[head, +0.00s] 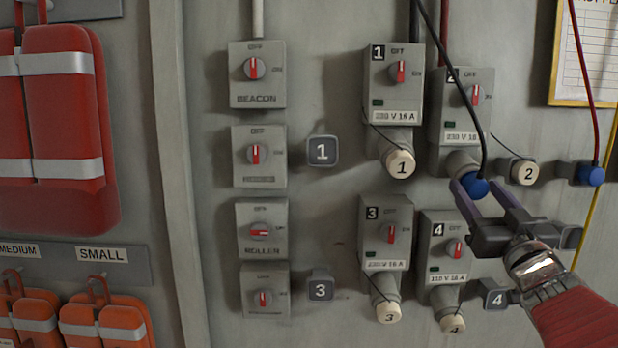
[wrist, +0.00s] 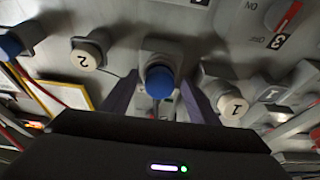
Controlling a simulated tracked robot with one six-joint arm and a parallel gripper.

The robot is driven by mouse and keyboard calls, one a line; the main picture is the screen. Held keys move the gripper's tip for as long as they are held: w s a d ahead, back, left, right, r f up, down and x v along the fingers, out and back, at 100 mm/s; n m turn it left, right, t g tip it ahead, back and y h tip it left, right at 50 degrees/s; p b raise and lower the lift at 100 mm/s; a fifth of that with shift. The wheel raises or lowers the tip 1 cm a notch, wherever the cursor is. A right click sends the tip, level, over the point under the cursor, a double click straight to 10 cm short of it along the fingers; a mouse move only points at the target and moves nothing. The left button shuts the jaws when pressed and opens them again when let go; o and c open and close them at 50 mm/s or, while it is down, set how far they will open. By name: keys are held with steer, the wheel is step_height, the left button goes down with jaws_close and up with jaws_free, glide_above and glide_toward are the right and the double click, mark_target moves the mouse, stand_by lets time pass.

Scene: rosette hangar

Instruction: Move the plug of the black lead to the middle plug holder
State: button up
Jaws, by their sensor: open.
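The blue plug (head: 474,187) of the black lead (head: 482,120) sits in the outlet under switch box 2 (head: 461,105). The lead rises from it to the top of the head view. My gripper (head: 486,193) is open, with its purple fingers at the plug. In the wrist view the plug (wrist: 159,82) shows between the two spread fingers; contact cannot be told. Dark square wall pieces numbered 1 (head: 322,150), 3 (head: 320,289) and 4 (head: 496,298) look like plug holders.
Another blue plug (head: 591,175), on a red lead (head: 583,60), sits in a wall piece at right. White caps 2 (head: 525,172) and 1 (head: 400,164) flank the black lead's plug. Boxes 3 (head: 385,235) and 4 (head: 443,247) are below. Red life jackets (head: 65,130) hang at left.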

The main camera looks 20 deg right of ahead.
mark_target(479, 192)
steer(key=shift+c, duration=0.2)
stand_by(0.6)
jaws_close()
stand_by(0.5)
steer(key=shift+s, duration=0.15)
steer(key=shift+s+a+f, duration=0.1)
steer(key=shift+s+f, duration=0.05)
steer(key=shift+s, duration=0.2)
steer(key=shift+s, duration=0.2)
steer(key=shift+v, duration=1.8)
